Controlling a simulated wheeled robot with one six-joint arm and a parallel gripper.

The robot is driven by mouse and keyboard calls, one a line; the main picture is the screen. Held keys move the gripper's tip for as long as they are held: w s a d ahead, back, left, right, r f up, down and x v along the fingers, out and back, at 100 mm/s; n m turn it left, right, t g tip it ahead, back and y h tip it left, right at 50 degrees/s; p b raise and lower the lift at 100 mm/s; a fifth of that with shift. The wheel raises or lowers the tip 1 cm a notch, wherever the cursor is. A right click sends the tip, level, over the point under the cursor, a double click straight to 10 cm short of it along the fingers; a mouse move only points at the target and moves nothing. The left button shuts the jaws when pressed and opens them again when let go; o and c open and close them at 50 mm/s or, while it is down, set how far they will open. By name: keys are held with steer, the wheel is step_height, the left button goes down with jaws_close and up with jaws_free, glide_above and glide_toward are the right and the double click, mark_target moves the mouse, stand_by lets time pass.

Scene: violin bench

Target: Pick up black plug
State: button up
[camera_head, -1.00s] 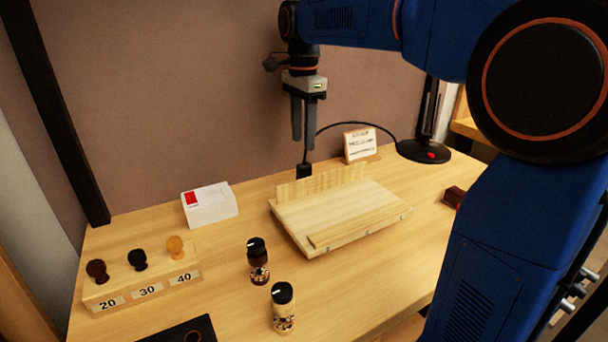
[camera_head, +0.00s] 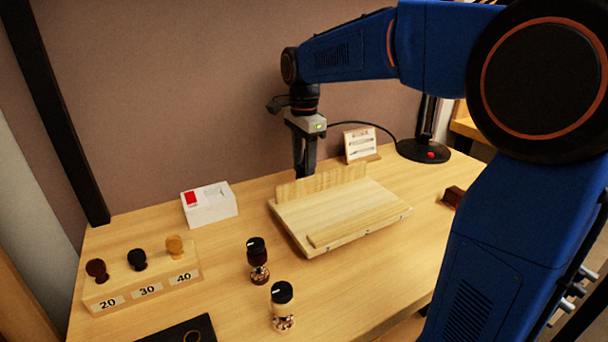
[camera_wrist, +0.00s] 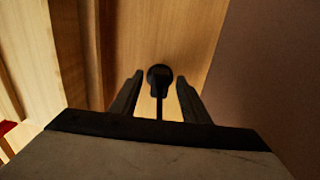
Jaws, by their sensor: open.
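The black plug (camera_wrist: 160,76) shows in the wrist view between the two finger tips of my gripper (camera_wrist: 159,82), with a gap on each side. A thin dark strand, like its cable, runs from it toward the camera. The plug has a dark round part at its far end. In the head view my gripper (camera_head: 304,172) points straight down, low over the table behind the wooden board. Its fingers are open and hold nothing. The plug is hidden there behind the fingers.
The wooden board (camera_head: 345,212) with its raised back edge stands just in front of my gripper. A black cable (camera_head: 365,124) runs to the lamp base (camera_head: 425,150). A small sign (camera_head: 361,144) stands right; a white box (camera_head: 209,206) stands left.

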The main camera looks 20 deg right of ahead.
jaws_close()
step_height(320, 180, up, 10)
stand_by(0.6)
